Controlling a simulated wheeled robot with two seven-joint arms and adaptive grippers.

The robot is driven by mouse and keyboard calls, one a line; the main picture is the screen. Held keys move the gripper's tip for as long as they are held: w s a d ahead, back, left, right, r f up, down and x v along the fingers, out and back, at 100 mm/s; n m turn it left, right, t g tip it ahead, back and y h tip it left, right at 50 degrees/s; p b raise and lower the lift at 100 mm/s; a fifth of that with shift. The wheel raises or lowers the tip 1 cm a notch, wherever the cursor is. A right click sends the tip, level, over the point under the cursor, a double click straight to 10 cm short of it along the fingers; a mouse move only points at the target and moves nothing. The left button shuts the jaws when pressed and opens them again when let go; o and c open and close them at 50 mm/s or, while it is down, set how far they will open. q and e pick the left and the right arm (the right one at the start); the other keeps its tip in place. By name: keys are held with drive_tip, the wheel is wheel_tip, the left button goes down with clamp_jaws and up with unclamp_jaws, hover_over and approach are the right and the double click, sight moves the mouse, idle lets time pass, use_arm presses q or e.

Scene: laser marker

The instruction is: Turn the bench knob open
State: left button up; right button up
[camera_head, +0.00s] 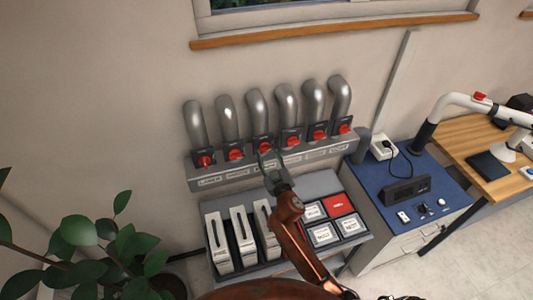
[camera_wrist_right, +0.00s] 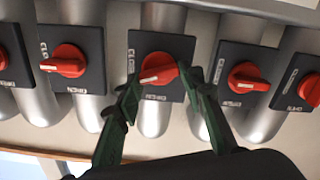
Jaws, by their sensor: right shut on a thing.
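A row of several red knobs on dark square plates sits under grey pipes on the wall unit. My right gripper (camera_head: 266,154) reaches up to the third knob from the left (camera_head: 264,141). In the right wrist view its two green fingers (camera_wrist_right: 162,80) stand either side of that red knob (camera_wrist_right: 158,67) and are shut on it. Its white mark points to the left and slightly down there, toward the side lettered CLOSED; OPEN is lettered along the plate's lower edge. The label under this knob is hidden or unreadable. My left gripper is not in view.
Neighbouring knobs (camera_wrist_right: 247,78) stand close on both sides in the right wrist view. Below the unit, a grey shelf (camera_head: 315,184) holds white binders (camera_head: 243,237) and framed boxes. A blue-topped cabinet (camera_head: 375,180) stands right, a plant (camera_head: 100,240) at lower left.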

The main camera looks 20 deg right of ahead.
drive_tip(key=n, duration=0.3)
drive_tip(key=shift+n, duration=0.4)
drive_tip(key=n+p, duration=0.1)
drive_tip(key=n, duration=0.2)
drive_tip(key=shift+a+f+n, duration=0.1)
drive_tip(key=shift+n, duration=0.2)
drive_tip(key=n, duration=0.6)
drive_tip(key=shift+f+p, duration=0.15)
drive_tip(key=shift+p, duration=0.25)
drive_tip(key=shift+n, duration=0.3)
drive_tip(key=o, duration=1.2)
drive_tip(key=shift+c, duration=0.2)
